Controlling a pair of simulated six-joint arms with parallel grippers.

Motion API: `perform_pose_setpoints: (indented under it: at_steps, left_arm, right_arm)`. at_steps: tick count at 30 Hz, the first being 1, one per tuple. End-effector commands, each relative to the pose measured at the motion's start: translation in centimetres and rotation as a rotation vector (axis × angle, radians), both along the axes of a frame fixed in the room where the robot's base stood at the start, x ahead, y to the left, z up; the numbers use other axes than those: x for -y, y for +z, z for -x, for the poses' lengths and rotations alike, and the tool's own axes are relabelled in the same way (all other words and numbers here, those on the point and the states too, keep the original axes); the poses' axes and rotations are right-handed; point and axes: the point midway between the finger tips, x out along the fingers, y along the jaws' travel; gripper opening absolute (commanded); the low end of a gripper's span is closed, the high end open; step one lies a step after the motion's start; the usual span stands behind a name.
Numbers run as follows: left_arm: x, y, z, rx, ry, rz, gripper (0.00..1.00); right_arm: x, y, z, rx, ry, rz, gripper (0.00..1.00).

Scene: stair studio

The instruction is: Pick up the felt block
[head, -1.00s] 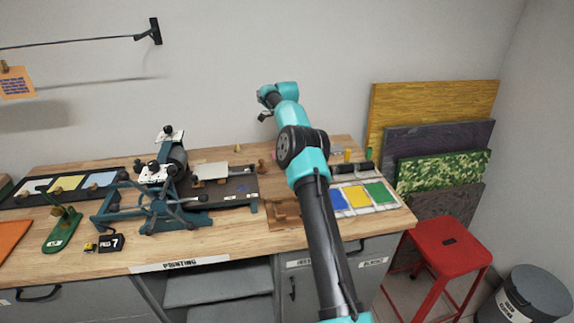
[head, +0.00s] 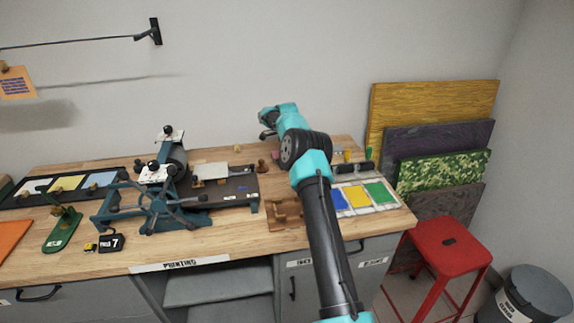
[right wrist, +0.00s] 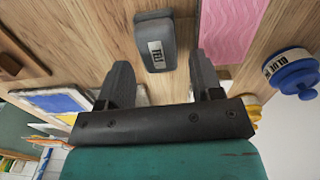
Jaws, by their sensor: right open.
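The felt block (right wrist: 155,42) is a dark grey block with a pale label, lying on the wooden bench top in the right wrist view. My right gripper (right wrist: 162,74) is open and empty, and its two dark fingers point toward the block, which shows beyond and between their tips. The fingers do not appear to touch it. In the head view my right gripper (head: 266,134) hangs above the back part of the bench, and I cannot make out the felt block there. My left gripper is not in view.
A pink slab (right wrist: 226,28) lies close to the right of the block, with a blue-capped jar (right wrist: 291,71) further right. A printing press (head: 165,190) stands left of my arm. Blue, yellow and green panels (head: 360,196) lie right of it.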

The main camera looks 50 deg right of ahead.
Motion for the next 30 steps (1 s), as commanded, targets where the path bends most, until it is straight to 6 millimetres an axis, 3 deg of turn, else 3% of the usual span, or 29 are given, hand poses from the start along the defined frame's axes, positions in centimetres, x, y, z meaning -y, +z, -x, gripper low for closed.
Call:
perform_pose_setpoints:
  at_steps: [10,25,30]
  left_arm:
    - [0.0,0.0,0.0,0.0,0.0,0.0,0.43]
    - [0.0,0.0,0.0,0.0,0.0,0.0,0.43]
    - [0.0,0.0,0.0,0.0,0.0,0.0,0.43]
  right_arm:
    - [-0.2,-4.2,0.2,0.0,0.001,-0.001,0.6]
    - [-0.2,-4.4,0.2,0.001,0.001,-0.002,0.6]
    - [-0.2,-4.4,0.2,0.001,0.001,-0.002,0.45]
